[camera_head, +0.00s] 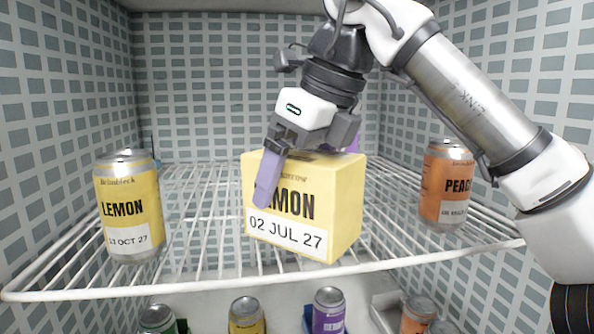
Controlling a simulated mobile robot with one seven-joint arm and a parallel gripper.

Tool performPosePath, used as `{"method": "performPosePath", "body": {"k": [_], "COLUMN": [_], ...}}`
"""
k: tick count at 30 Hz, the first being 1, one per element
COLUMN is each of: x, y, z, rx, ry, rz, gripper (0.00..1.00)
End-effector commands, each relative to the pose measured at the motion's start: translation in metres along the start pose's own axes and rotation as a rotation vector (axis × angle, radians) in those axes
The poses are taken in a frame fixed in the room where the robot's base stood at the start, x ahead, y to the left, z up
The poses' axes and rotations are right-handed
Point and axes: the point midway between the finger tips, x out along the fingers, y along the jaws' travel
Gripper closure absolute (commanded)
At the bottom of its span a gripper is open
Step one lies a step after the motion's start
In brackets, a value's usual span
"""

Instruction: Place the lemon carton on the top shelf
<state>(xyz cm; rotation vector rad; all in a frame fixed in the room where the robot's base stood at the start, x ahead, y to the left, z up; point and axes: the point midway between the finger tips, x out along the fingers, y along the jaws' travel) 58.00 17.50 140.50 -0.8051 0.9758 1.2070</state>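The yellow lemon carton (337,212) is at the middle of the white wire shelf (210,284), near its front rim. It is upright, with its "LEMON" and "02 JUL 27" face toward me. My gripper (310,172) comes down on it from above. One purple finger lies across the left of the carton's front face, covering part of the lettering. The other shows only in part behind the carton's top right. The fingers straddle the carton, but I cannot tell whether they press on it. I cannot tell whether its base rests on the wires.
A yellow lemon can (131,210) dated 13 OCT 27 stands at the shelf's left. Several cans, including a purple one (328,312), stand below the shelf. Bare wire lies on both sides of the carton.

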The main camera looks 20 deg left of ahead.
Motion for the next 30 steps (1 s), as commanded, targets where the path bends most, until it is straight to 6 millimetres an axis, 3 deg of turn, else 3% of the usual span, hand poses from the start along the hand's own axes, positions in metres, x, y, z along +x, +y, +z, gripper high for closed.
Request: {"method": "performPosePath", "body": {"k": [15,23,30], "x": [-0.007,-0.057,-0.072], "y": [0.000,0.000,-0.001], "z": [0.002,0.002,-0.044], "rx": [0.000,0.003,0.006], "ry": [0.000,-0.002,0.001], "rz": [-0.002,-0.003,-0.004], "gripper": [0.01,0.01,0.01]}}
